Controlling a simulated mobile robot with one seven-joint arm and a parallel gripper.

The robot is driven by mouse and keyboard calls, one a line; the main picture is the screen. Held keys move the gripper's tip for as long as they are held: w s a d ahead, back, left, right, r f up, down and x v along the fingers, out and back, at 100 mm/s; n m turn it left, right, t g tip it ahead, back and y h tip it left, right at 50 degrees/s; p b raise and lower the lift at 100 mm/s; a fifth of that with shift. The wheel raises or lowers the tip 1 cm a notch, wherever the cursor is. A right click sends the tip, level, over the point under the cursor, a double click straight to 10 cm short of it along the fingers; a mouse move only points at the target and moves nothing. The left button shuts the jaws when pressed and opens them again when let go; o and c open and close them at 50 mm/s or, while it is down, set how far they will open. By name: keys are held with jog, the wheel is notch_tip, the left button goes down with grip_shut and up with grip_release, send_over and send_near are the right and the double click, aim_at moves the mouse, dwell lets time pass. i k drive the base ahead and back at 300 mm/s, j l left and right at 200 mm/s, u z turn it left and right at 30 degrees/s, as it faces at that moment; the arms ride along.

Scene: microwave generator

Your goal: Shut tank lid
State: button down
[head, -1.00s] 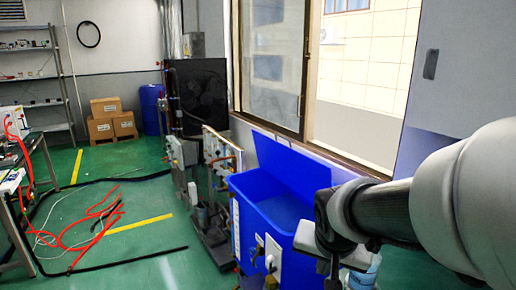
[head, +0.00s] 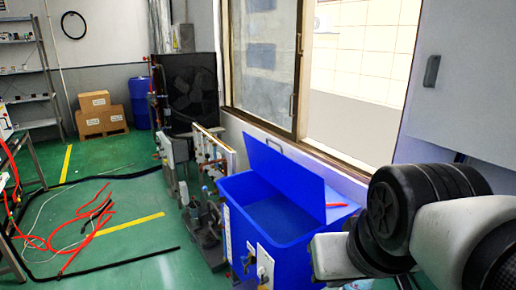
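The blue tank (head: 236,228) stands right of centre, under the window. Its blue lid (head: 282,172) is open and stands up tilted along the tank's far side, with a small handle at its top edge. The tank's inside shows. My arm comes in from the right, and its grey and black links cover the tank's near right corner. The fingers of my gripper are not visible. A small red-orange thing (head: 337,205) shows at the tank's right rim; I cannot tell what it is.
Pipework and valves (head: 208,200) stand just left of the tank. Red hoses (head: 75,230) and a black cable lie on the green floor at left. Boxes (head: 98,112) and a blue barrel (head: 141,103) are at the back. A window ledge runs behind the lid.

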aim_at(305, 188)
jog(key=i+j+z, duration=0.3)
jog(key=i+j, duration=0.15)
jog(key=j, duration=0.2)
jog(key=i+j+z, duration=0.15)
jog(key=j, duration=0.2)
jog(key=i+j+z, duration=0.15)
jog(key=j, duration=0.25)
jog(key=i+j+z, duration=0.15)
jog(key=i+j, duration=0.15)
jog(key=i+j+z, duration=0.1)
jog(key=j, duration=0.4)
